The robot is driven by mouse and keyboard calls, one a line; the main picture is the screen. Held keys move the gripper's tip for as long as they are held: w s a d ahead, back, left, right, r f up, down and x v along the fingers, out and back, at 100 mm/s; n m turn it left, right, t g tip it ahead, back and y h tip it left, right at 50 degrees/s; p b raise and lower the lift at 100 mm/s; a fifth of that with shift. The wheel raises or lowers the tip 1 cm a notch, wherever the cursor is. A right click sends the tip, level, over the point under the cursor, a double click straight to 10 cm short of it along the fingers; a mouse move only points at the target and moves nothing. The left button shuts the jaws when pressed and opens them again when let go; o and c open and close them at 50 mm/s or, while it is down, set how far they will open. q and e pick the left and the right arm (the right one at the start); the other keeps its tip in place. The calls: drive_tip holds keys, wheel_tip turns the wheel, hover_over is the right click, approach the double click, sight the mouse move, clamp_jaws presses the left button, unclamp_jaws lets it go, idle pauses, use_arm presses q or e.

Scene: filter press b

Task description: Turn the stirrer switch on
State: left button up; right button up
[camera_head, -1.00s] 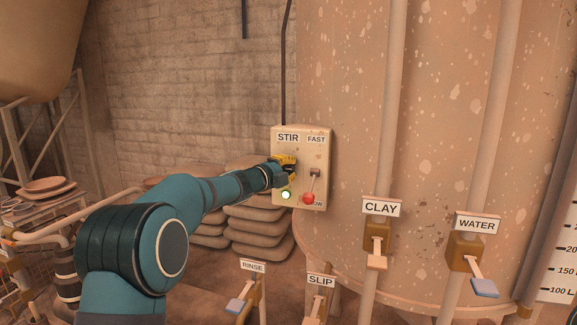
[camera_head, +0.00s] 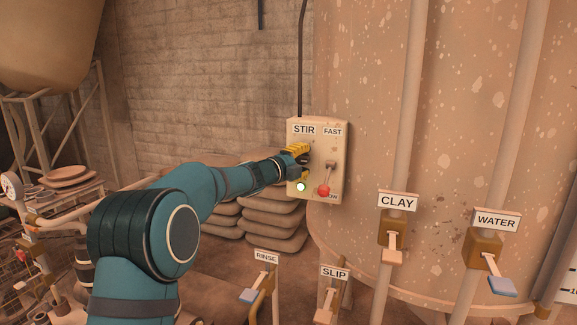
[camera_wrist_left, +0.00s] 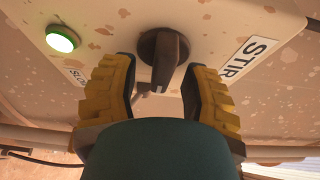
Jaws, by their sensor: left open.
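The stirrer control box (camera_head: 337,150) is mounted at the side of the large tank, with a STIR label (camera_head: 303,129) at its upper left. In the left wrist view a dark rotary switch (camera_wrist_left: 163,52) sits beside the STIR label (camera_wrist_left: 248,58). My left gripper (camera_head: 303,160) is at the box front, below the STIR label. In the left wrist view its yellow fingers (camera_wrist_left: 158,90) are open, one on each side of the switch, with gaps visible. The green lamp (camera_head: 301,187) glows. In the head view the gripper hides the switch. My right gripper is out of view.
CLAY (camera_head: 397,201), WATER (camera_head: 495,221), RINSE (camera_head: 266,257) and SLIP (camera_head: 334,273) valve handles stand below and right. Stacked sacks (camera_head: 273,215) lie behind my arm.

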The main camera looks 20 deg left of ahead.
use_arm(q)
drive_tip(key=v, duration=1.1)
drive_tip(key=shift+s, duration=0.15)
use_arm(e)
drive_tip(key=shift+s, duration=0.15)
